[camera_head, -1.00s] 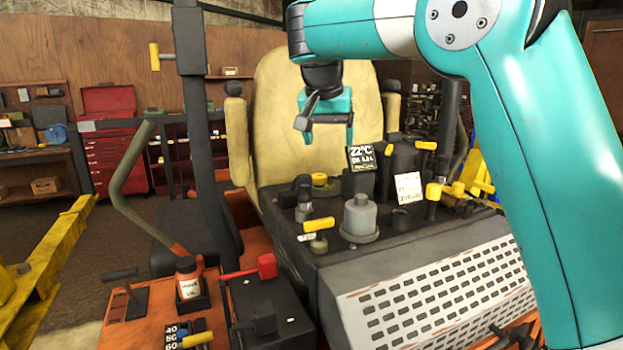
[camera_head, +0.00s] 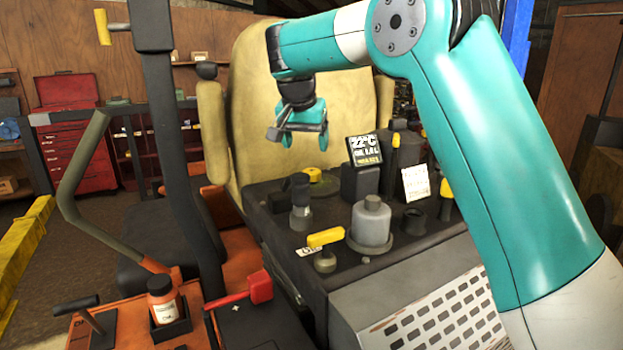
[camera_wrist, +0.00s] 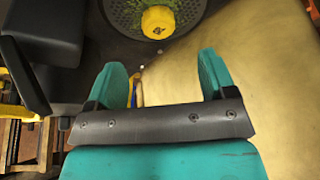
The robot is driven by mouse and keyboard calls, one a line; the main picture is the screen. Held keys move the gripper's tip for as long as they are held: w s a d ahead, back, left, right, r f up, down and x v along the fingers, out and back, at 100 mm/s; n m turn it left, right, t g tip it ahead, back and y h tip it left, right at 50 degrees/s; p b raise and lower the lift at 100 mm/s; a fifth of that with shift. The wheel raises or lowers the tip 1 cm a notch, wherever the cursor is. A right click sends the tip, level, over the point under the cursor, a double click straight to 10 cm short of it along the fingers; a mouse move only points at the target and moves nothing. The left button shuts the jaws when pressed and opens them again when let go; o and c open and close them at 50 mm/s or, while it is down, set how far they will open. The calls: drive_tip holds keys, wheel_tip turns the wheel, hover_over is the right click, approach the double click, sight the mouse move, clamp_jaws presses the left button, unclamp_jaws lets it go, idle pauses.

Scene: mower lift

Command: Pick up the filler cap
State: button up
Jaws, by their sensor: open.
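No part is clearly labelled as the filler cap. A yellow cap-like knob (camera_head: 313,174) sits on a round, greenish disc (camera_head: 326,184) at the rear of the black deck. In the wrist view a yellow knob (camera_wrist: 158,22) shows on a dark round disc at the top edge, beyond the fingertips; it looks like the same one. A grey capped cylinder (camera_head: 371,222) and a black-topped post (camera_head: 301,205) stand nearby. My gripper (camera_head: 300,137) is open and empty above the deck, in front of the seat back. Its two teal fingers (camera_wrist: 163,75) are apart in the wrist view.
A yellow-handled lever (camera_head: 325,238) is at the deck's front. The tan seat back (camera_head: 275,85) rises close behind my gripper. A dark upright post (camera_head: 180,150) stands left.

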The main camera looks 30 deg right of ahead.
sight(312, 171)
drive_tip(key=p+x, duration=0.1)
drive_tip(key=x, duration=0.3)
drive_tip(key=shift+d+f, duration=0.1)
drive_tip(key=shift+f, duration=0.15)
drive_tip(key=p+x, duration=0.4)
drive_tip(key=shift+w+d+f, duration=0.2)
drive_tip(key=shift+d, duration=0.15)
drive_tip(key=shift+w+f, duration=0.1)
drive_tip(key=shift+f, duration=0.25)
drive_tip(key=c, duration=1)
drive_tip(key=shift+r, duration=0.15)
